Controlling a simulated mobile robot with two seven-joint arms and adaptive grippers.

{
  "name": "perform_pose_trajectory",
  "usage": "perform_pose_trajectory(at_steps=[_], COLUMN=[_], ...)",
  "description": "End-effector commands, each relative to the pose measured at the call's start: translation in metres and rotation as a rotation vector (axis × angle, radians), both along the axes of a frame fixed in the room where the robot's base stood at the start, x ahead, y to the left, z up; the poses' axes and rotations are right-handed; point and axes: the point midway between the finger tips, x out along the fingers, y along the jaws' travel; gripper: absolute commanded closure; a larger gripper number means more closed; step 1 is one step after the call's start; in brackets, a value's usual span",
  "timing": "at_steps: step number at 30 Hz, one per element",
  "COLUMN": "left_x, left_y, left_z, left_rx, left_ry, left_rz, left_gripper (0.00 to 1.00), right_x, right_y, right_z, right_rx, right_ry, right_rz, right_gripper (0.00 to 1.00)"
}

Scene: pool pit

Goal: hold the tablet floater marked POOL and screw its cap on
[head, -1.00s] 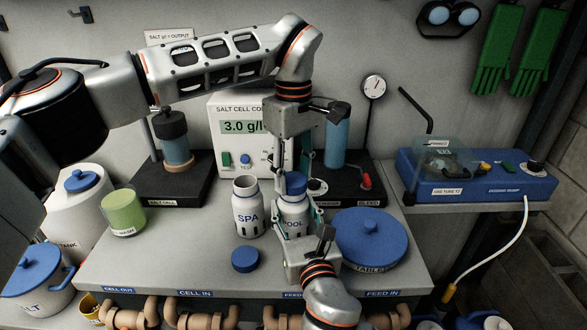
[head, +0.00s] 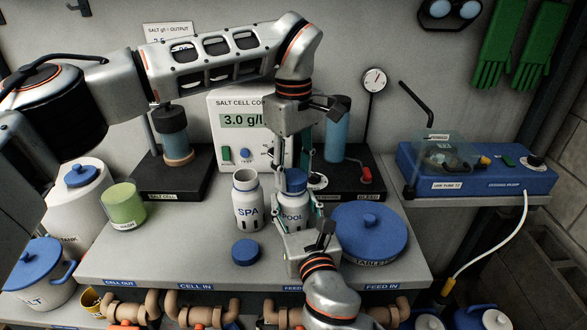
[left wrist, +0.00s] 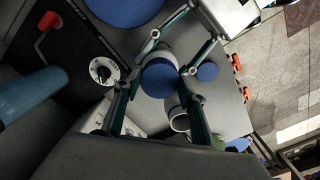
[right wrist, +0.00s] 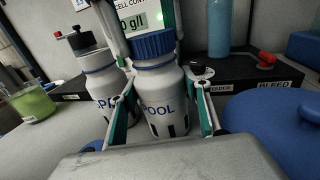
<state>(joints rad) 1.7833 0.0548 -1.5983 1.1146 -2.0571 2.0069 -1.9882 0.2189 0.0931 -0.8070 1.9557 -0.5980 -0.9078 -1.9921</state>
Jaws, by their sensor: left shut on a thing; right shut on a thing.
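The POOL tablet floater (head: 292,214), a white bottle with blue lettering, stands upright on the bench. My right gripper (right wrist: 165,118) is shut on its body, one finger at each side. A blue ribbed cap (right wrist: 153,44) sits level on the floater's mouth; how far it is threaded cannot be seen. My left gripper (left wrist: 160,82) comes down from above and is shut on this cap, which also shows in the head view (head: 296,180). The SPA floater (head: 247,207) stands open to the left. A loose blue cap (head: 245,250) lies on the bench in front of it.
A blue tablets lid (head: 368,232) lies close to the right of my right gripper. The salt cell controller (head: 232,122) and the bleed block (head: 365,180) stand behind. A green cup (head: 123,207) is at the left. Bench front-left is clear.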

Motion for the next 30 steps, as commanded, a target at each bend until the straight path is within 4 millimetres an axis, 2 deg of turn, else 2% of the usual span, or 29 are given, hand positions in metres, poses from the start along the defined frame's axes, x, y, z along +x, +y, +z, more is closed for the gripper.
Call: perform_pose_trajectory(at_steps=[6,7,11,14,21,24,30], left_x=[-0.0002,-0.0002,0.0002,0.0003,0.0,0.0,-0.0004], left_y=[0.0002,0.0002,0.0004,0.0007,0.0008,0.0008,0.0007], left_z=[-0.0042,-0.0044,-0.0039,-0.0031,-0.0034,-0.0038,-0.0039], left_rx=[0.001,0.001,0.002,0.003,0.003,0.002,0.0], left_ry=[0.001,0.001,-0.001,-0.003,-0.002,-0.002,-0.001], left_rz=[0.001,0.001,-0.039,-0.165,-0.61,-0.746,-0.861], left_gripper=[0.71,0.71,0.71,0.71,0.71,0.71,0.71], right_x=[0.0,0.0,0.0,0.0,0.0,0.0,0.0], right_y=[-0.0001,-0.0001,-0.0001,-0.0001,-0.0001,-0.0001,-0.0001], right_z=[-0.0002,-0.0002,-0.0003,-0.0003,-0.0003,-0.0003,-0.0004], right_rx=[0.0,0.0,0.0,0.0,0.0,0.0,0.0], right_ry=[0.0,0.0,0.0,0.001,0.001,0.001,0.001], right_rz=[0.0,0.0,0.0,0.0,0.0,0.0,0.0], right_gripper=[0.91,1.0,1.0,1.0,1.0,1.0,1.0])
